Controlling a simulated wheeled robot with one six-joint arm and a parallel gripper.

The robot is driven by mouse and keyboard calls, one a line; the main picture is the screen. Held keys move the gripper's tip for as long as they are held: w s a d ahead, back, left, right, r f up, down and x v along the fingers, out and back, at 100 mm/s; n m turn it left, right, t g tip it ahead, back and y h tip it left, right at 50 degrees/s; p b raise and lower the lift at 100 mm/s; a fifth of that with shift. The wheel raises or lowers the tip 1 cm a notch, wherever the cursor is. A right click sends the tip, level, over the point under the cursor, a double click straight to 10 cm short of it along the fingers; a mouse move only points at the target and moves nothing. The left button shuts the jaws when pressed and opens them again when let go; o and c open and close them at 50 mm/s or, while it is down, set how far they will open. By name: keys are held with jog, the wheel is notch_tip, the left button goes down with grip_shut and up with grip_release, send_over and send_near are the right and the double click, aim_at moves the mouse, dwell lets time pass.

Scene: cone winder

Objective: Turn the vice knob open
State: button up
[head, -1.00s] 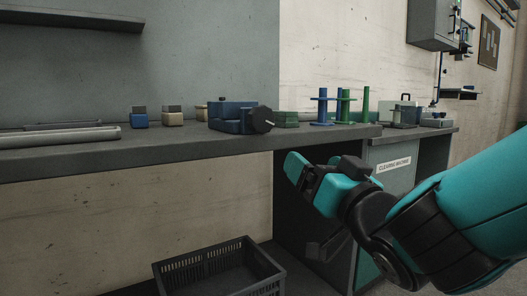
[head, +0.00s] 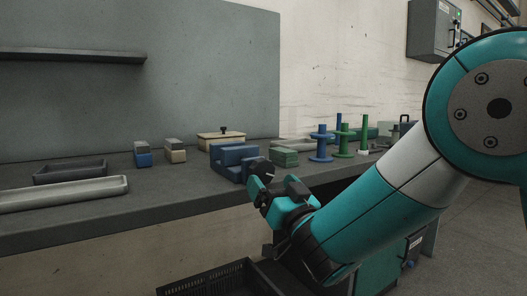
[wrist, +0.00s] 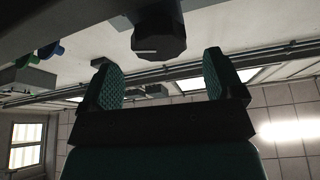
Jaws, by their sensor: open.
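The blue vice (head: 235,160) stands at the front edge of the dark bench. Its dark round knob (head: 259,166) is on its right end, partly hidden by my gripper in the head view. The wrist view shows the faceted dark knob (wrist: 160,33) with a short pale line on its face. My gripper (head: 277,186) is just in front of the bench edge, beside and slightly below the knob. In the wrist view my gripper (wrist: 164,76) has its two green-padded fingers wide apart and nothing between them. The knob lies beyond the fingertips, roughly between their lines, apart from both.
A green block (head: 285,157) sits right of the vice, then a blue spool stand (head: 321,150) and green ones. A tan box (head: 221,140) is behind the vice. Small blocks and trays lie to the left. A black crate (head: 215,281) is below the bench front.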

aim_at(264, 173)
jog(key=p+x, duration=0.3)
jog(key=shift+r+p, duration=0.3)
jog(key=shift+r, duration=0.1)
jog(key=shift+w+a+p, duration=0.4)
jog(key=shift+w+p, duration=0.35)
jog(key=shift+p, duration=0.15)
jog(key=c, duration=0.9)
